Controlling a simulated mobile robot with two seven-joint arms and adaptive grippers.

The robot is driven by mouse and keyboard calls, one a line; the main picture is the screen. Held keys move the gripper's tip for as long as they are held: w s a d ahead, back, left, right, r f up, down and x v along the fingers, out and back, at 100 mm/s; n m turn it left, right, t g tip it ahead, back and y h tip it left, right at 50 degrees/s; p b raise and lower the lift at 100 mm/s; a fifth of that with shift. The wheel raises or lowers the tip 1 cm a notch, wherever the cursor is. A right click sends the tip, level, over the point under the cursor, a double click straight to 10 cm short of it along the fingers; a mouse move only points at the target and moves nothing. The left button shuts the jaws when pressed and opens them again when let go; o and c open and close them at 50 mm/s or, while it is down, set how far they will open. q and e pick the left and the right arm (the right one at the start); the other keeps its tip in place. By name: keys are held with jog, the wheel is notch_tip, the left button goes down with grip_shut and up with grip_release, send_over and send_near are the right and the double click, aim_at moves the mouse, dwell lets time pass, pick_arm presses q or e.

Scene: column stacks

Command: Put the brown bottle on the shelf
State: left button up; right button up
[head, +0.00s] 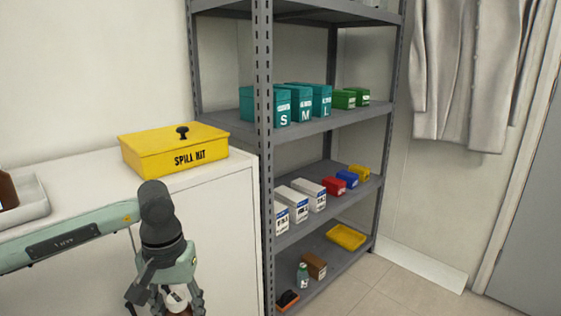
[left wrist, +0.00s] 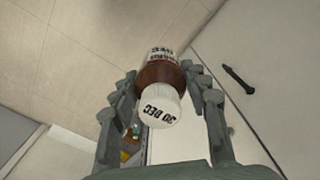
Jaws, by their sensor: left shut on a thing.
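My left gripper (head: 170,300) is shut on the brown bottle (head: 177,297), in front of the white cabinet and left of the shelf. In the left wrist view the bottle (left wrist: 160,73) sits between the fingers, with its white cap marked "30 DEC" toward the camera. In the head view the fingers and the picture edge hide most of it. The grey metal shelf (head: 264,150) stands to the right, apart from the gripper. My right gripper is in neither view.
A yellow spill kit box (head: 172,150) stands on the white cabinet (head: 215,210). A tray (head: 36,203) with a partly cut-off brown item is at far left. Teal boxes (head: 283,105), white boxes (head: 290,202), and a small bottle (head: 303,275) occupy shelf levels. A dark handle (left wrist: 238,77) protrudes nearby.

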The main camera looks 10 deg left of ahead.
pick_arm(q)
jog(key=shift+m, duration=0.9)
jog(key=d+r, duration=0.2)
jog(key=w+d+r+p, duration=0.1)
jog(key=d, duration=0.1)
jog(key=shift+w+r+p, duration=0.15)
jog(key=shift+r+p, duration=0.15)
jog(key=shift+r, duration=0.05)
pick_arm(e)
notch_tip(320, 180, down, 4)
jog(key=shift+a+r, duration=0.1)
pick_arm(q)
jog(key=shift+a, duration=0.1)
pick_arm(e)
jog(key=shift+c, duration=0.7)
